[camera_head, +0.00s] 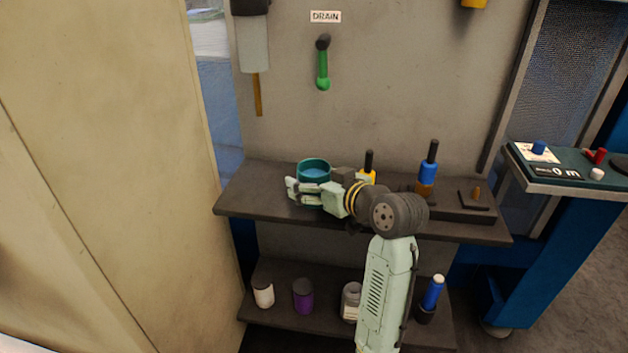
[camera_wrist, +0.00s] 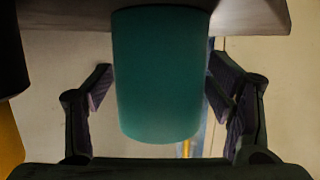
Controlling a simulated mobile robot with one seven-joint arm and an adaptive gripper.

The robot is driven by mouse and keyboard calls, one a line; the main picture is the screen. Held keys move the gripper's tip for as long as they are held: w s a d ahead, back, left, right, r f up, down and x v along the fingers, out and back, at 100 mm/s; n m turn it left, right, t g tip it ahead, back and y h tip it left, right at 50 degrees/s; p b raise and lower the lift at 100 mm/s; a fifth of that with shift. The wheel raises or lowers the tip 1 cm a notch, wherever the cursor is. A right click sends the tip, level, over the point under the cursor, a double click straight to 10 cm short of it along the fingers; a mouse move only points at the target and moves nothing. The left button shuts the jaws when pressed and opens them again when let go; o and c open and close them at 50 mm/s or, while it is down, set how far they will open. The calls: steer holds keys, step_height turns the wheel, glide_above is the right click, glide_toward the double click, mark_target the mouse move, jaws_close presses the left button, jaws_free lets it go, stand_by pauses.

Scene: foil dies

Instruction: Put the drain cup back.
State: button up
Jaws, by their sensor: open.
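A teal cup (camera_head: 313,164), which I take to be the drain cup, stands upright at the left of the upper dark shelf (camera_head: 250,195). Its inside looks lighter blue; I cannot tell whether that is liquid. My gripper (camera_head: 308,192) reaches in from the right at the cup's front, hiding its lower part. In the wrist view the cup (camera_wrist: 158,75) sits between the open fingers of my gripper (camera_wrist: 160,88). A gap shows at the left finger; the right finger is very close, and I cannot tell if it touches.
A "DRAIN" sign (camera_head: 325,16) hangs above a green-handled lever (camera_head: 322,70) on the back panel. A blue-and-orange bottle (camera_head: 427,172) stands right of my arm. Several containers, including a purple one (camera_head: 303,296), stand on the lower shelf. A beige panel (camera_head: 110,180) bounds the left.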

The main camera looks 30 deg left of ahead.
steer(key=shift+s+d+r, duration=0.1)
steer(key=shift+d+r, duration=0.1)
steer(key=shift+d, duration=0.15)
steer(key=b+v, duration=0.1)
steer(key=v, duration=1)
steer(key=shift+s, duration=0.2)
steer(key=shift+r, duration=0.1)
